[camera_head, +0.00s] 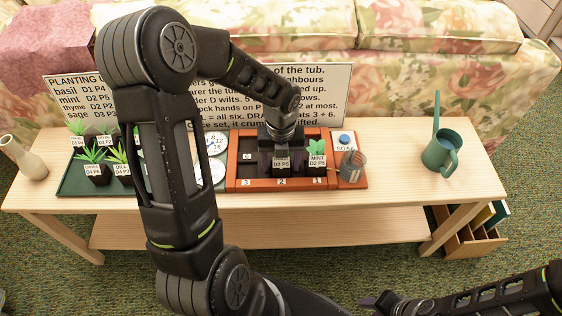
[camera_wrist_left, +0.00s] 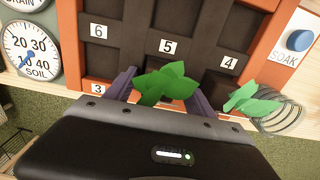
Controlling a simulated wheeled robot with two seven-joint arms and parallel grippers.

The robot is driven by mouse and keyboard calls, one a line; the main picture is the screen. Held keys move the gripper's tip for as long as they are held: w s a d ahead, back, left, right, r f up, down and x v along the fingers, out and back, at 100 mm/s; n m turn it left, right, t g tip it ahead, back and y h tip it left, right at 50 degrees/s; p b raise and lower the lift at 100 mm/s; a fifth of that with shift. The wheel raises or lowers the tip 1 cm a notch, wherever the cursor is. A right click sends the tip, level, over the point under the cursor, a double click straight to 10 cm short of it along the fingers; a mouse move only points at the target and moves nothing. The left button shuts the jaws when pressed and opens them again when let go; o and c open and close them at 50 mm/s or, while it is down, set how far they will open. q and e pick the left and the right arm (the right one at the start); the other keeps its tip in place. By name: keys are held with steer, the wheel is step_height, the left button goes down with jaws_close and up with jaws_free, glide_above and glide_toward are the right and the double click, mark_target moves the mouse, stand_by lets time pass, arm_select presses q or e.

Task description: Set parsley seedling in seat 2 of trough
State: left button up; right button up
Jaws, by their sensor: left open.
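The trough (camera_head: 262,186) is an orange-brown box with dark seats, numbered 1 to 3 in front and 4 to 6 behind. A seedling in a dark pot labelled D3 P5 (camera_head: 281,164) stands at seat 2; its plant name is hidden. Its green leaves (camera_wrist_left: 166,83) show in the left wrist view. My left gripper (camera_head: 282,152) is open, its fingers on either side of this seedling. The mint seedling (camera_head: 317,160) stands at seat 1, close beside it. My right gripper (camera_head: 373,302) is at the bottom edge, its jaws unclear.
A green tray (camera_head: 72,187) with several seedlings is left of the trough, partly behind my left arm. Two dials (camera_head: 211,172) stand between. The SOAK button (camera_head: 345,139) and a wire coil (camera_head: 353,164) are right. Beyond is clear bench and a watering can (camera_head: 437,155).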

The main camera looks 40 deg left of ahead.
mark_target(281, 163)
arm_select(q)
steer(key=shift+r, duration=0.1)
step_height(281, 163, up, 12)
steer(key=p, duration=0.2)
steer(key=shift+p, duration=0.3)
